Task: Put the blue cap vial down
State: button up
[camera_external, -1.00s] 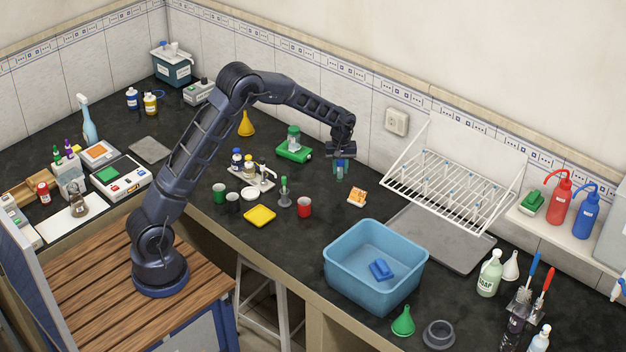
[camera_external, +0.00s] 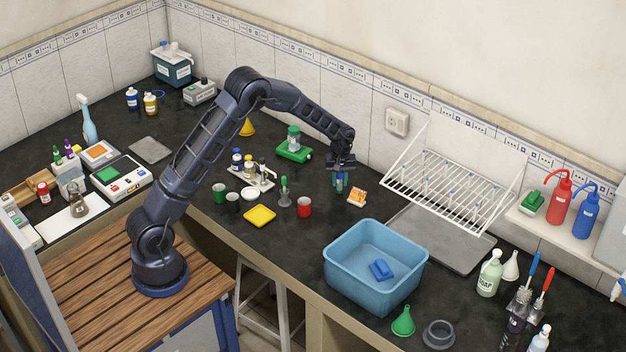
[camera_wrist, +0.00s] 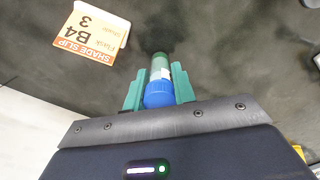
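The blue cap vial (camera_wrist: 160,92) has a round blue cap, a white label and a greenish body. My gripper (camera_wrist: 159,90) is shut on it, with a teal finger on each side of the vial. In the external view my gripper (camera_external: 340,181) points down over the dark bench, left of the orange and white card, and the vial is mostly hidden between the fingers. The vial's lower end is close to the bench top; I cannot tell whether it touches.
The shade slip card (camera_external: 357,196) is close by on the right; it also shows in the wrist view (camera_wrist: 90,30). A blue basin (camera_external: 375,290) and white drying rack (camera_external: 450,190) are to the right.

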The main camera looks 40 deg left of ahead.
jog(key=o, duration=0.4)
notch_tip(320, 180, up, 12)
jog(key=shift+r, duration=0.2)
jog(key=s+a+r+m+t, duration=0.15)
jog(key=s+a+r, duration=0.35)
jog(key=s+r, duration=0.6)
jog(key=s+a+r+m+t, duration=0.1)
jog(key=s+a+r+m, duration=0.3)
jog(key=s+r, duration=0.65)
jog(key=s+a+f+m+t, duration=0.1)
jog(key=s+a, duration=0.1)
jog(key=s, duration=1.2)
jog(key=s+a+f+m+t, duration=0.1)
jog(key=s+a+m, duration=0.1)
jog(key=s, duration=1.3)
jog(key=shift+s+a, duration=0.3)
jog(key=shift+a, duration=0.4)
jog(key=shift+m, duration=0.25)
